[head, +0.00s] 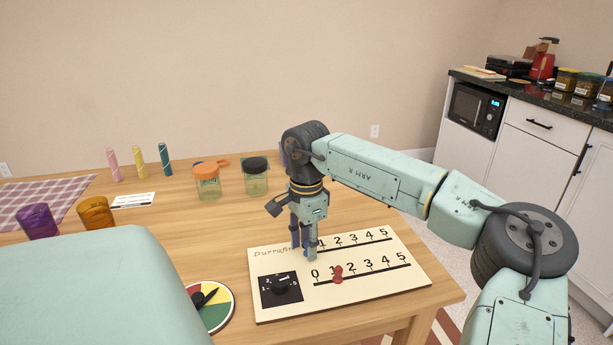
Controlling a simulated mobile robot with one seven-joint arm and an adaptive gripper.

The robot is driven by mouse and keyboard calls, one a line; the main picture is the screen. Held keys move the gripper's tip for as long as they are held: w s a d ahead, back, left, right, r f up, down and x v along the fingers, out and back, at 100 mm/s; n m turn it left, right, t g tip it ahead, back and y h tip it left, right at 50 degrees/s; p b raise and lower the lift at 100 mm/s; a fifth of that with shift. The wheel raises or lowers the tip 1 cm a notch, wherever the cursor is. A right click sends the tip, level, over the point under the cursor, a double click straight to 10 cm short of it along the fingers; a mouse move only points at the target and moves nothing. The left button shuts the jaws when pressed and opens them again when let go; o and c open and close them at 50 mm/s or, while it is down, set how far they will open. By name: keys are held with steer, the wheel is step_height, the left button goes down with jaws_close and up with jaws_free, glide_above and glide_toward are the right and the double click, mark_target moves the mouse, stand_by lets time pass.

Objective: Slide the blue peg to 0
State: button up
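A cream board (375,281) with two numbered slots, 0 to 5, lies on the wooden table. My gripper (304,246) points down over the left end of the upper slot, left of its 1. The gripper covers the upper 0.
A black dial panel (281,288) is on the board's left. A coloured disc with a pointer (208,305) lies left of the board. Behind are an orange-lidded jar (207,184) and a black-lidded jar (256,179). Purple (38,221) and orange (96,212) cups stand left.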

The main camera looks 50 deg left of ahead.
mark_target(306, 242)
step_height(306, 242, up, 12)
stand_by(0.7)
stand_by(0.4)
